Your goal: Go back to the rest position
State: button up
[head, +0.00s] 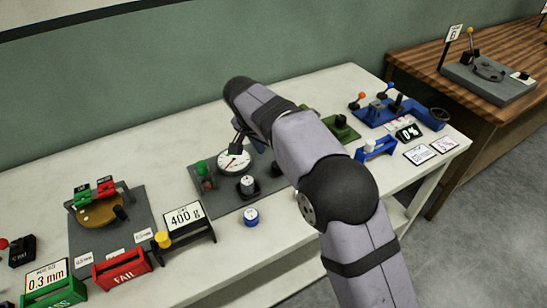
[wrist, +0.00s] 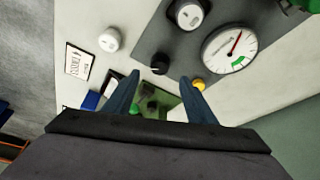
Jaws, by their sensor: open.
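My gripper (wrist: 160,82) is open in the wrist view, its two blue fingers apart with no object held between them. Beyond the fingers lie a green plate and small dark parts on the bench below. In the head view my arm reaches over the bench from the lower right, and its links mostly hide the gripper. A round white dial (head: 234,161) with a red needle stands on a grey plate (head: 213,194) beside the arm's far end. The dial also shows in the wrist view (wrist: 229,48), right of the fingers.
The white bench (head: 300,238) holds a green fixture (head: 341,130), a blue fixture (head: 376,150), a blue-sided cylinder (head: 252,216), a "400 g" sign (head: 185,217), a red FAIL bin (head: 122,269) and a green bin (head: 56,293). A wooden table (head: 420,62) stands at right.

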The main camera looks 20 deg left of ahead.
jog(key=shift+s+r, duration=0.15)
jog(key=shift+r, duration=0.2)
jog(key=s+d+r+n+g+p, duration=0.15)
jog(key=s+d, duration=0.25)
jog(key=d, duration=0.7)
jog(key=s+d+n+g+p, duration=0.1)
jog(key=s+d+p, duration=0.25)
jog(key=d, duration=0.65)
jog(key=s+d+f+g+p, duration=0.1)
jog(key=s+d, duration=0.4)
jog(key=s, duration=0.4)
jog(key=s+d+f+n+g+y+p, duration=0.1)
jog(key=s+d+f, duration=0.1)
jog(key=s+d, duration=0.4)
jog(key=s, duration=0.3)
jog(key=shift+d+p, duration=0.2)
jog(key=shift+p, duration=0.15)
jog(key=shift+s+n, duration=0.1)
jog(key=shift+n, duration=0.15)
